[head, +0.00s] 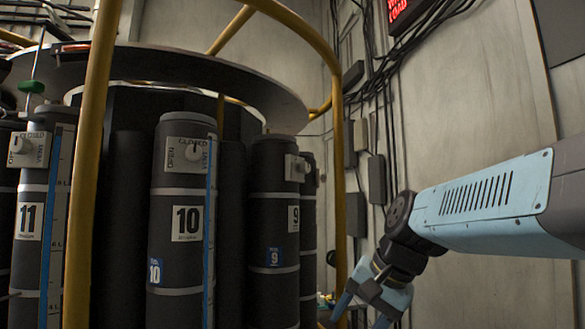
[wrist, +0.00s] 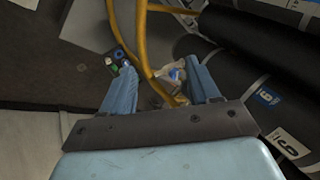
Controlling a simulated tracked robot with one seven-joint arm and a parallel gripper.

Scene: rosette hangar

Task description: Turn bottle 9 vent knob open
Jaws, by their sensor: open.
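Bottle 9 (head: 272,215) is a dark upright cylinder in the middle of the head view, with a white 9 label and a blue 9 tag. Its vent knob (head: 297,168) sits on a pale plate near its top right, seen edge-on, so its setting cannot be read. My gripper (head: 362,310) is low and to the right of bottle 9, well below the knob and apart from it. In the wrist view my gripper (wrist: 164,85) is open, with nothing held between its fingers. A dark bottle (wrist: 240,85) with turned labels lies to its right there; the knob is not visible there.
Bottle 10 (head: 165,220) and bottle 11 (head: 30,220) stand to the left with similar knobs. A yellow rail (head: 338,200) rises between bottle 9 and my arm. Cables and boxes line the wall (head: 490,100). Small pale and blue items (wrist: 175,73) show beyond my fingers.

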